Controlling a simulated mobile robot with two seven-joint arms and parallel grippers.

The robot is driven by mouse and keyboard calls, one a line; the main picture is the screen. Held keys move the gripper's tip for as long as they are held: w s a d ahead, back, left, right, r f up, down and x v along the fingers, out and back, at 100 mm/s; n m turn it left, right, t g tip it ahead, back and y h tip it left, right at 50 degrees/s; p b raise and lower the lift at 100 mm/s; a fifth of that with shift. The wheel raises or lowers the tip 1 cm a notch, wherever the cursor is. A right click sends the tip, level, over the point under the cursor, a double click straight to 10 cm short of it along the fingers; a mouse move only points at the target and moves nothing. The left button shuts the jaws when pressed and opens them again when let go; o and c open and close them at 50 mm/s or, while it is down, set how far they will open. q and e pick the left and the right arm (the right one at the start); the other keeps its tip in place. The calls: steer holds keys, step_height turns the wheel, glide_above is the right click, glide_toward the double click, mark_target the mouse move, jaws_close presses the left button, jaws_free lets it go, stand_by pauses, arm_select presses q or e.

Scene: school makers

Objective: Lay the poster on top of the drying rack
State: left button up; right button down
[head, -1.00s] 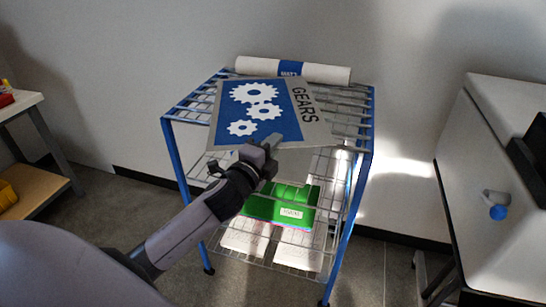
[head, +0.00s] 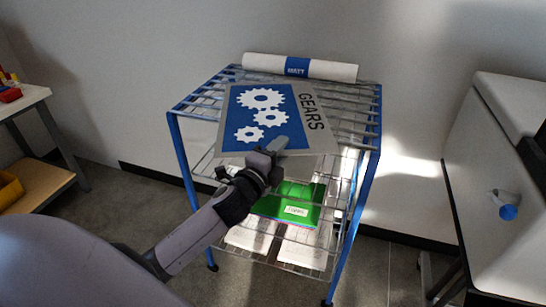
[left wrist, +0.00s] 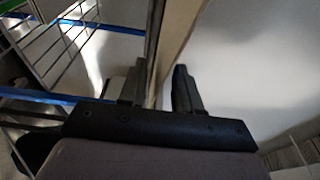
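The poster (head: 241,132) is a flat grey-edged board with a blue panel, white gears and the word GEARS. In the head view it is over the top of the drying rack (head: 350,125), a blue frame with wire shelves, and its near edge reaches past the rack's front. I cannot tell whether it touches the top bars. My left gripper (head: 273,148) is at the poster's near edge. In the left wrist view, the left gripper (left wrist: 160,82) has its fingers close together on either side of the board's edge. My right gripper is not in view.
A white roll (head: 338,70) with a blue band lies along the back of the rack top. A green package (head: 280,203) and white stacks lie on the rack's lower shelves. A white cabinet (head: 465,180) stands at the right, a small table (head: 30,97) at the left.

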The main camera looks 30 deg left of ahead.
arm_select(q)
steer(key=shift+s, duration=0.3)
steer(key=s+b, duration=0.2)
steer(key=s, duration=0.9)
steer(key=s+d+f+n+g+h, duration=0.1)
steer(key=s+d+f+n+g, duration=0.1)
steer(key=f, duration=0.6)
steer(key=s+d+f+n+g+h, duration=0.1)
steer(key=s+d+f+n+g, duration=0.2)
steer(key=s+f+n, duration=0.4)
steer(key=s+d+f+n+g+h, duration=0.1)
steer(key=s+d+f+n, duration=0.3)
steer(key=f, duration=0.5)
steer(key=shift+s+d+f+n+g+p, duration=0.3)
steer(key=shift+s+n+g, duration=0.45)
steer(key=shift+n, duration=0.35)
steer(key=shift+w+d, duration=0.15)
